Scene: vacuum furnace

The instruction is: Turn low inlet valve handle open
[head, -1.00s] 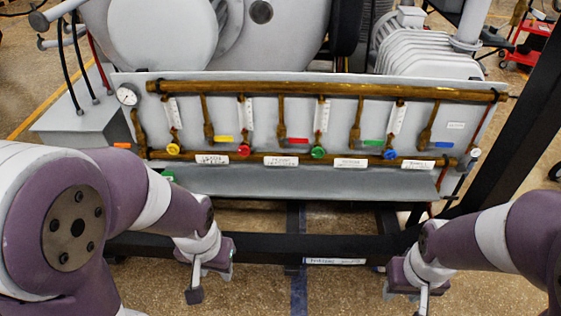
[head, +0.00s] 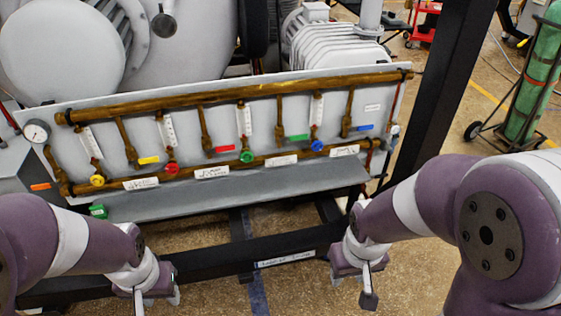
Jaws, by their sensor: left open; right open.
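A grey valve panel (head: 190,135) with brass pipes stands ahead of me. Coloured lever handles sit along it: orange (head: 41,186), yellow (head: 149,160), red (head: 225,149), green (head: 297,137) and blue (head: 364,127). Another green handle (head: 98,211) sits below the lower pipe at the left. I cannot read the labels, so I cannot tell which is the low inlet valve handle. My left gripper (head: 157,296) is open and empty, low in front of the panel's left part. My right gripper (head: 352,286) is open and empty, low in front of its right part. Neither touches a handle.
Round yellow (head: 97,180), red (head: 171,168), green (head: 247,157) and blue (head: 316,145) knobs sit under flow tubes. A pressure gauge (head: 36,131) is at the left end. A black frame post (head: 440,85) rises at right. A green gas cylinder (head: 530,85) on a cart stands far right.

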